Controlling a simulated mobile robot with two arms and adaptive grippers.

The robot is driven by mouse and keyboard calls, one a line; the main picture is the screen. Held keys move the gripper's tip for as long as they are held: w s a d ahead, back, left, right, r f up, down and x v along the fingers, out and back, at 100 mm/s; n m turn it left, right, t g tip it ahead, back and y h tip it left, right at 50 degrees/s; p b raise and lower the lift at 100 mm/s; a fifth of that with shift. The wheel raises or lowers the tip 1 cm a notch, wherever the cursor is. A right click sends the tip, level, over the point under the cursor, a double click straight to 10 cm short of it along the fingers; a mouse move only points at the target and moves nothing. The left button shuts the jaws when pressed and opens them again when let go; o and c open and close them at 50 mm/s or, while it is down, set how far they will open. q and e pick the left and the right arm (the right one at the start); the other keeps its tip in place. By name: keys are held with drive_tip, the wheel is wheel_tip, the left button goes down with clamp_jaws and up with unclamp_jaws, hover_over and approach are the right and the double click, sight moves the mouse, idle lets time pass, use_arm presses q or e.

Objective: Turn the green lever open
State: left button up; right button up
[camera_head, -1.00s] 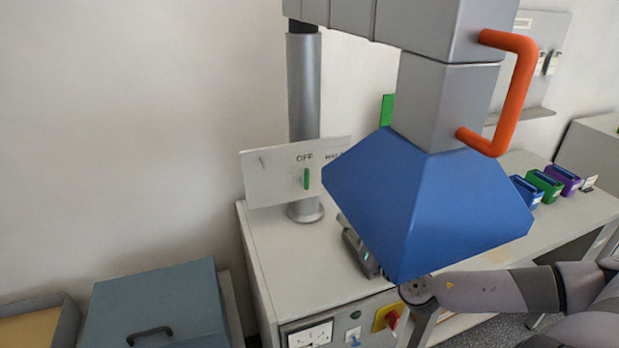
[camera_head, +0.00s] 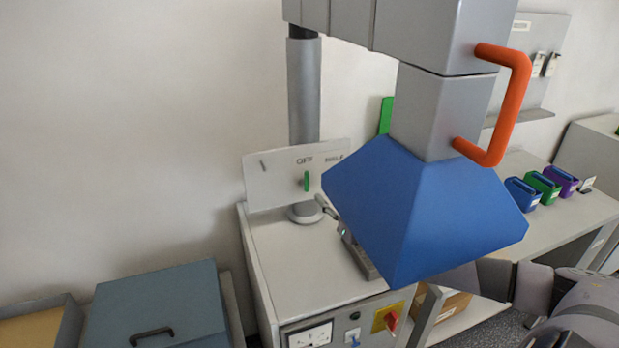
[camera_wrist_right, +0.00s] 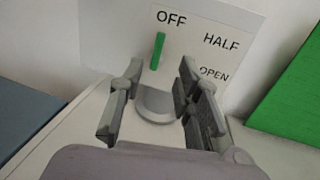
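The green lever (camera_head: 307,181) is on a white panel (camera_head: 264,190) at the back of the cabinet, left of the blue hood. It stands upright just under the OFF label; it also shows in the right wrist view (camera_wrist_right: 157,51), with HALF and OPEN marked to its right. My right gripper (camera_wrist_right: 158,92) is open and empty, facing the panel, with the lever beyond and between its fingers, apart from them. My left gripper is not in view.
The blue hood (camera_head: 425,215) with its orange handle (camera_head: 512,105) hangs over the cabinet top (camera_head: 300,260). A large green piece (camera_wrist_right: 293,92) is at the right in the wrist view. The cabinet's left top is clear.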

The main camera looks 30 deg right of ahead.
sight(308, 179)
drive_tip(key=w+p, duration=0.1)
drive_tip(key=w, duration=0.7)
drive_tip(key=shift+w+d+p, duration=0.1)
drive_tip(key=shift+w+p, duration=0.1)
drive_tip(key=shift+p, duration=0.15)
drive_tip(key=shift+w, duration=0.8)
drive_tip(key=shift+c, duration=0.3)
clamp_jaws()
